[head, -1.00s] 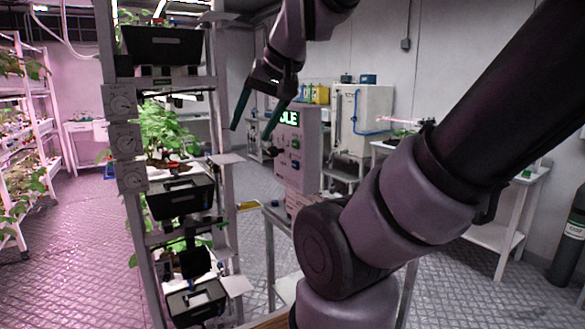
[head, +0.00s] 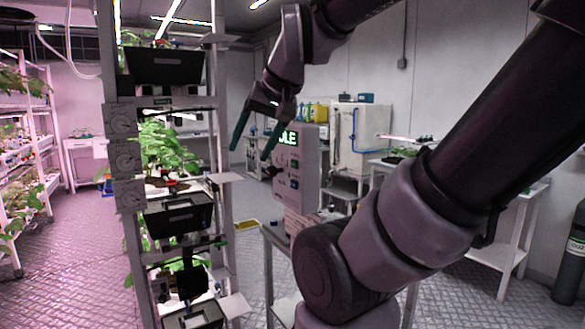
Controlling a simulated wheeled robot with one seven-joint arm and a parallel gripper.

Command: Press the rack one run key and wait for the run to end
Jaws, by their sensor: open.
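A grey control box (head: 297,178) stands on a small stand right of the plant rack. Its lit green display (head: 288,138) is partly covered by my gripper and shows letters ending in "LE". Small coloured keys (head: 294,170) sit in a column below the display; their labels are too small to read, so I cannot tell which is the rack one run key. My gripper (head: 251,154) is open and empty, its two dark green fingers pointing down, in front of and left of the display. I see no finger touching a key.
A plant rack (head: 126,235) with black trays (head: 180,216) and dials stands close to the left of my gripper. A white cabinet (head: 366,135) and a side table (head: 505,250) stand behind to the right. A gas cylinder (head: 570,262) is at the right edge.

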